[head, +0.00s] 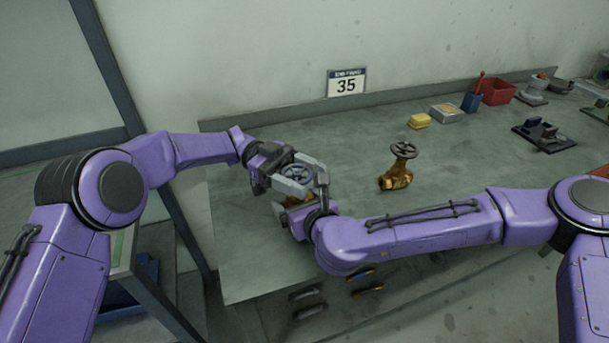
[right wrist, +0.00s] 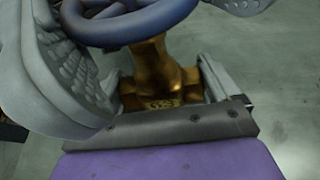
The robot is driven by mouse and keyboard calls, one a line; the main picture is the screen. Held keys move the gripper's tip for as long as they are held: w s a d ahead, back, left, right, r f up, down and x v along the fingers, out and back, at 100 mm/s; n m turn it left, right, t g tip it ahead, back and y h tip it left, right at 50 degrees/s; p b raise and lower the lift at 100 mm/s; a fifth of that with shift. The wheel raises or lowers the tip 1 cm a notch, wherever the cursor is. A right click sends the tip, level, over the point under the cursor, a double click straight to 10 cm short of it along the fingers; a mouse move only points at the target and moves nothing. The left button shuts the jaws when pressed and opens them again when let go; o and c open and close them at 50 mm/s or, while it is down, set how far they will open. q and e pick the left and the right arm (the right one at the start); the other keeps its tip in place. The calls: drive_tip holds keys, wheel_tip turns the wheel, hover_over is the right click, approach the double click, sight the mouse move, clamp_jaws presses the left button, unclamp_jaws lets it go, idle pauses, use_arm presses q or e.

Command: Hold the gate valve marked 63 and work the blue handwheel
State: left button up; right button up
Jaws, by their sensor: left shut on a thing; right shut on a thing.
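The brass gate valve (right wrist: 155,70) stands upright in the right wrist view, with a raised mark low on its body that looks like 63 but is blurred. My right gripper (right wrist: 165,92) is shut on the valve body, one jaw on each side. The blue handwheel (right wrist: 130,25) sits on top; it also shows in the head view (head: 297,171). My left gripper (head: 290,178) is shut on the handwheel, with a grey finger on either side of its rim. In the head view my right gripper (head: 306,208) is below the wheel and most of the valve body is hidden.
A second brass valve (head: 397,179) with a dark handwheel stands on the bench (head: 360,130) to the right. The bench between the two valves is clear.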

sight(303, 175)
use_arm(q)
drive_tip(key=shift+r, duration=0.1)
idle(0.3)
drive_tip(key=o, duration=1)
drive_tip(key=shift+o, duration=0.2)
wheel_tip(303, 175, up, 10)
